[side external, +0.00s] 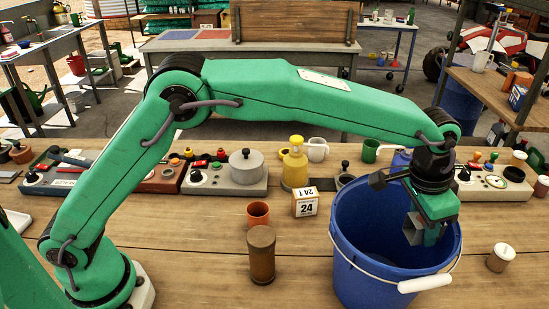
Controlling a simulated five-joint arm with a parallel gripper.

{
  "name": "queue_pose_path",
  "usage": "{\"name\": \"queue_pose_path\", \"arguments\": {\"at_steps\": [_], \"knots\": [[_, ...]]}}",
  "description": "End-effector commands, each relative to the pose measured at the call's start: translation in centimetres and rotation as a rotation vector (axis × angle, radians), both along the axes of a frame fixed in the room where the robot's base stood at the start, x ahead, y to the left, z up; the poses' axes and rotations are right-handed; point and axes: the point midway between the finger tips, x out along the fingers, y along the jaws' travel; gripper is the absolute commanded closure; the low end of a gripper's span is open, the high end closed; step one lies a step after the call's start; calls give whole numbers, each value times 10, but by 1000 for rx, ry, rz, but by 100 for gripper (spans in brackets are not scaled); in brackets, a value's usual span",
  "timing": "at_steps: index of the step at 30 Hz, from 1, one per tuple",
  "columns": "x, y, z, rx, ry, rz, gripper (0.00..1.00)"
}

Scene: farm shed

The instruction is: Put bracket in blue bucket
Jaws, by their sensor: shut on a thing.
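The blue bucket (375,274) stands upright on the wooden bench at the right, with a white handle grip hanging at its front. My gripper (424,222) points down inside the bucket's mouth, near its right side. It is shut on a small grey piece, which looks like the bracket (428,237). The bracket is below the rim level in the picture and shows against the bucket's dark inner wall. My fingers hide part of it. I cannot tell how far it is above the bucket's floor.
A brown cylinder (262,255), an orange cup (258,214) and a block marked 24 (304,202) stand left of the bucket. A small white-lidded jar (499,257) stands to its right. A yellow bottle (295,165) and several devices line the bench's back.

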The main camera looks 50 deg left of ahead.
Motion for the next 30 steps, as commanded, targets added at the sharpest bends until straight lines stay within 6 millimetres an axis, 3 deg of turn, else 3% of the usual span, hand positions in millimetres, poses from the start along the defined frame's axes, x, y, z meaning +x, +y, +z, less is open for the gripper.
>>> {"name": "queue_pose_path", "arguments": {"at_steps": [12,23,30], "knots": [[0,1,-43,1,2,0,100],[0,1,-54,1,1,0,100],[0,1,-81,2,2,0,100]]}}
